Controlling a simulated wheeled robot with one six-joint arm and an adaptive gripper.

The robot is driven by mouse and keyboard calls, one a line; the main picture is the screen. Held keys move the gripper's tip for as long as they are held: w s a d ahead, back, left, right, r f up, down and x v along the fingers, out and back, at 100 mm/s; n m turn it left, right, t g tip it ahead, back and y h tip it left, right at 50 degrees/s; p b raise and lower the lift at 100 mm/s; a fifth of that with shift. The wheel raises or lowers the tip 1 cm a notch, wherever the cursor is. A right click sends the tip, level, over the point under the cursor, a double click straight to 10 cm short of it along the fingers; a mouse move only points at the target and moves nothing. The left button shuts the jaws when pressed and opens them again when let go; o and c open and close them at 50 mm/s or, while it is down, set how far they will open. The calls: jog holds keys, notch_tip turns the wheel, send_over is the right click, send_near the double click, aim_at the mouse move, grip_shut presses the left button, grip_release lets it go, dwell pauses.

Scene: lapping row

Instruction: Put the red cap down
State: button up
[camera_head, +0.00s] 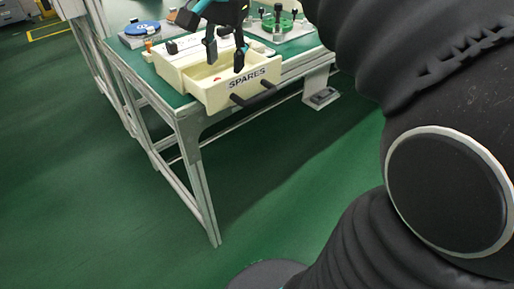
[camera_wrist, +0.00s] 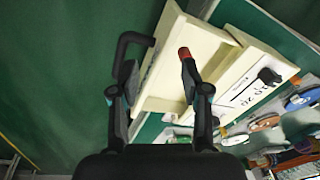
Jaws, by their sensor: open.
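The red cap (camera_head: 217,78) shows as a small red spot inside the open cream drawer (camera_head: 222,97) marked SPARES. In the wrist view, red (camera_wrist: 184,52) shows right at the tip of the right-hand finger; I cannot tell whether they touch. My gripper (camera_head: 225,61) is over the drawer with its fingers pointing down. In the wrist view my gripper (camera_wrist: 158,75) is open, its fingers wide apart, with nothing held between them. Part of the cap is hidden by the finger.
The drawer's dark handle (camera_wrist: 134,42) sticks out from its front. The cream drawer unit (camera_head: 178,58) stands on a green-topped bench. A blue disc (camera_head: 142,28) lies to the left behind, and a green round plate (camera_head: 280,27) with dark knobs to the right. The floor in front is clear.

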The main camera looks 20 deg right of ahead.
jog(key=s+f+n+t, duration=0.3)
jog(key=s+f+n, duration=0.6)
jog(key=s+f, duration=0.6)
notch_tip(320, 180, down, 2)
jog(key=shift+d+n+t, duration=0.15)
jog(key=shift+n+t, duration=0.15)
jog(key=shift+t, duration=0.1)
